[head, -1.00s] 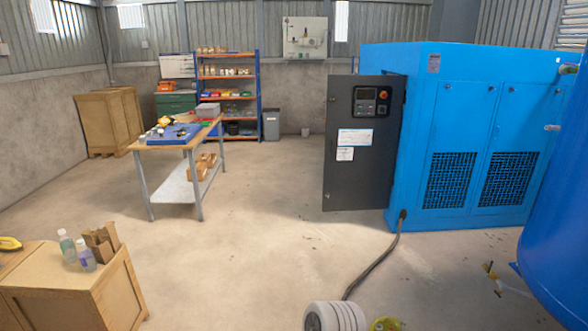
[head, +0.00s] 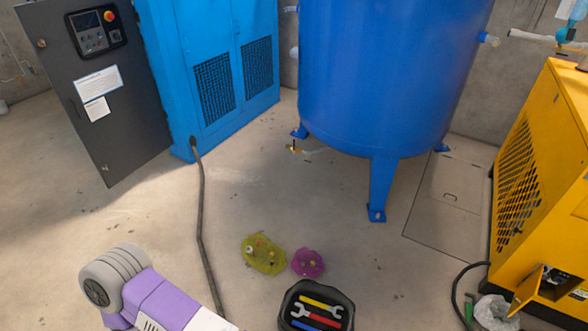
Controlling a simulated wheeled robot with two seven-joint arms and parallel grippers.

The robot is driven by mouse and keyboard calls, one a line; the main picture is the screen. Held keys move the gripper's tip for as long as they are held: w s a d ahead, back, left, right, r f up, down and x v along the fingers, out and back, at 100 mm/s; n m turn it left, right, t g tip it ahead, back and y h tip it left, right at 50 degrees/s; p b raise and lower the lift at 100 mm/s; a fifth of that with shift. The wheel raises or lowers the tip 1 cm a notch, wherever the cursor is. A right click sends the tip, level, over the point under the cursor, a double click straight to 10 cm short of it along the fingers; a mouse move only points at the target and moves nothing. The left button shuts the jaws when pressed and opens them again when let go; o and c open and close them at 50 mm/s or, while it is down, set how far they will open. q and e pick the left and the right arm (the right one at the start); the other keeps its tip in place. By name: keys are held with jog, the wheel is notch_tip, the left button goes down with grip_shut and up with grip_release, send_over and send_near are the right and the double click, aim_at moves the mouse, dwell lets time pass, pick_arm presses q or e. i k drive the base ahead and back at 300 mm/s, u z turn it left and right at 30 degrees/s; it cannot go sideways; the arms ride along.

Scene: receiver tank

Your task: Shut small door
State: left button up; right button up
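A small hinged door (head: 526,290) stands open low on the front of the yellow machine (head: 550,130), at the lower right of the head view. Its panel swings out to the left of a dark recess (head: 556,281). A larger dark door (head: 90,110) with a control panel stands open on the blue cabinet (head: 215,60) at the upper left. Neither of my grippers is in view.
A blue tank (head: 390,80) on legs stands in the middle. A clear bag (head: 494,311) lies near the small door.

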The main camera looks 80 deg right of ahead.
aim_at(527, 290)
jog(key=z, duration=5)
jog(key=k, duration=0.25)
jog(key=z, duration=0.05)
jog(key=i, duration=2.6)
jog(key=z, duration=0.4)
